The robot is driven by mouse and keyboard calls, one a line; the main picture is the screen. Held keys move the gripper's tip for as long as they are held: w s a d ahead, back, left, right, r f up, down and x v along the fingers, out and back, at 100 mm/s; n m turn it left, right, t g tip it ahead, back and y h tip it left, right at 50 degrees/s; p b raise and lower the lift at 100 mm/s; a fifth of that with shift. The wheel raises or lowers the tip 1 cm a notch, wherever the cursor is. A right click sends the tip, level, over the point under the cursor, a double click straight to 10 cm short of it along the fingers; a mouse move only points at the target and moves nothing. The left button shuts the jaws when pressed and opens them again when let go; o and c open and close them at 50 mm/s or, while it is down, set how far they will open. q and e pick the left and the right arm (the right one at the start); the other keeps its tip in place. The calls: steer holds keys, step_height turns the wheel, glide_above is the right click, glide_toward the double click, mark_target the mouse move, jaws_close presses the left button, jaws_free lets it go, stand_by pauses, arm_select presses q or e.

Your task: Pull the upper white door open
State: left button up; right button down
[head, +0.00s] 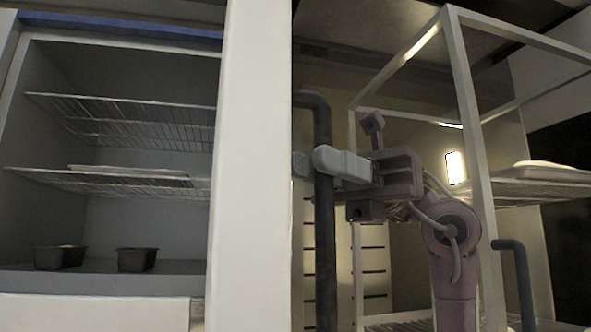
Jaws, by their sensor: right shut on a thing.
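The upper white door (250,180) stands swung open and is seen nearly edge-on as a tall pale slab in the middle of the head view. Its dark vertical bar handle (325,240) is on the right side of the slab. My right gripper (317,163) comes from the right and is shut on the handle, with one pale finger in front of the bar and the other partly hidden behind it. The opened compartment (140,225) shows to the left of the door. My left gripper is not in view.
Inside the compartment are wire racks (140,132), a pale flat tray (125,171) and two dark loaf tins (136,260). To the right a metal rack frame (466,110) stands close behind my right arm, with a pale tray (550,172) on its shelf.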

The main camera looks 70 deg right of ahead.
stand_by(0.3)
steer(key=c, duration=1.4)
jaws_free()
steer(key=shift+c, duration=0.2)
